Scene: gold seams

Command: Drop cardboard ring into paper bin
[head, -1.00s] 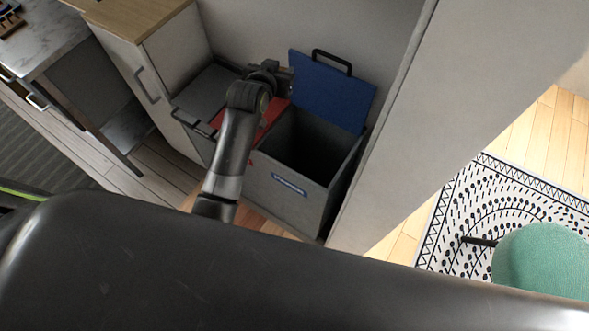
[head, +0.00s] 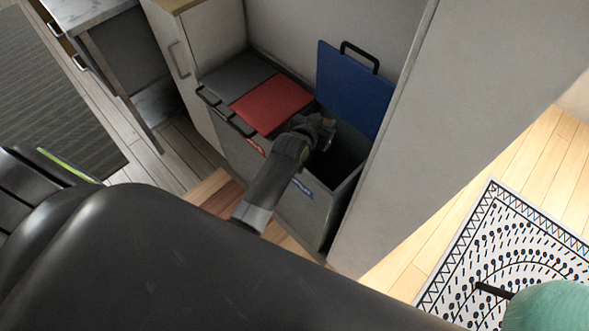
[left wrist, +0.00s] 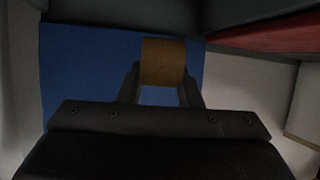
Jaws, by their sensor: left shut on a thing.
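The paper bin (head: 314,212) is a grey box with a blue label, and its blue lid (head: 352,88) stands open against the wall behind. My left gripper (head: 327,133) is over the bin's opening, near the side by the red lid. In the left wrist view it is shut on the cardboard ring (left wrist: 163,62), a brown band between the two fingers, with the blue lid (left wrist: 80,75) behind it. My right gripper is not in view.
A shut red lid (head: 272,103) and a shut dark grey lid (head: 236,76) lie left of the opening. A pale panel (head: 425,130) stands close on the right. A cabinet (head: 205,60) and a marble-topped counter (head: 92,12) are at the left.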

